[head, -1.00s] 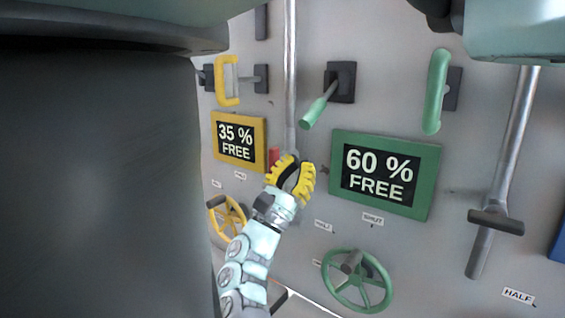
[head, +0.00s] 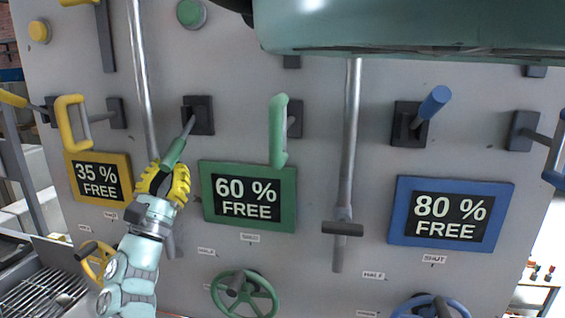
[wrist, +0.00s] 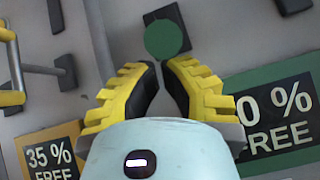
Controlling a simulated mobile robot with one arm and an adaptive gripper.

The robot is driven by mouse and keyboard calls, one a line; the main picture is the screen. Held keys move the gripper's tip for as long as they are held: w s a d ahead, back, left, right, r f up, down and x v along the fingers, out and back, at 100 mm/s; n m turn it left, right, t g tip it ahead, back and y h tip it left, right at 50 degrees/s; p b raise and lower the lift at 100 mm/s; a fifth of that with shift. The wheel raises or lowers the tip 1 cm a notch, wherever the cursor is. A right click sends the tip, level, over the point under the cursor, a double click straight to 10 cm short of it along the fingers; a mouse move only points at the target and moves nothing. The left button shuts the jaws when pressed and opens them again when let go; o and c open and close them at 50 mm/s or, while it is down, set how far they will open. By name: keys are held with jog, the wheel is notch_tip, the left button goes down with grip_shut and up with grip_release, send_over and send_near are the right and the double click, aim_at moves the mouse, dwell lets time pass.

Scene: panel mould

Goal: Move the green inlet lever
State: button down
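The green inlet lever (head: 176,150) sticks out from a dark mount on the panel, above and left of the green "60 % FREE" sign. In the wrist view its round green end (wrist: 167,39) faces me, just beyond my fingertips. My gripper (head: 168,174) has yellow ridged fingers and is at the lever's lower end in the head view. In the wrist view my gripper (wrist: 162,66) is partly open, with a narrow empty gap between the dark pads. I cannot tell whether a fingertip touches the lever.
A green handle (head: 279,130) is right of the lever, and a yellow handle (head: 69,124) is left. A metal rod (head: 143,80) runs close beside the lever. The green sign (head: 291,190) is right of my gripper. A green wheel (head: 245,295) is below.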

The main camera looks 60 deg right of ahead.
jog(key=shift+s+a+r+p, duration=0.1)
jog(key=shift+r+p, duration=0.25)
jog(key=shift+p, duration=0.55)
jog(key=shift+y+p, duration=0.3)
